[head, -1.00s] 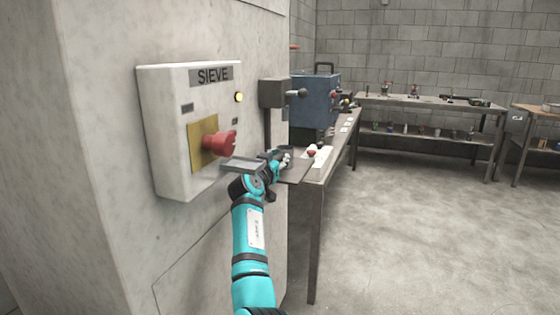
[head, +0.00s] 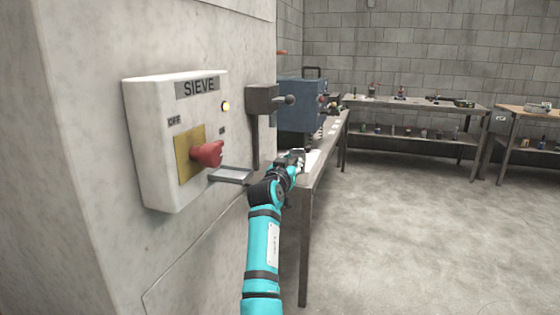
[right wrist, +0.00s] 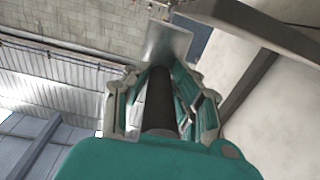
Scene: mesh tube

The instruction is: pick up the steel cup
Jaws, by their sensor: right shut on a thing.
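My right gripper (head: 296,158) is at the end of the teal arm, by the near end of the long bench. In the right wrist view its teal fingers (right wrist: 160,85) are closed around a dark cylindrical bar (right wrist: 158,105). A flat grey metal plate (right wrist: 166,42) shows beyond the far end of the bar; I cannot tell if the two are joined. I cannot make out a steel cup in either view. My left gripper is out of view.
A white SIEVE box (head: 150,130) with a red knob (head: 208,154) is on the wall at left. A grey tray (head: 230,175) sits below it. A blue machine (head: 300,105) stands on the long bench (head: 310,190). The floor at right is clear.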

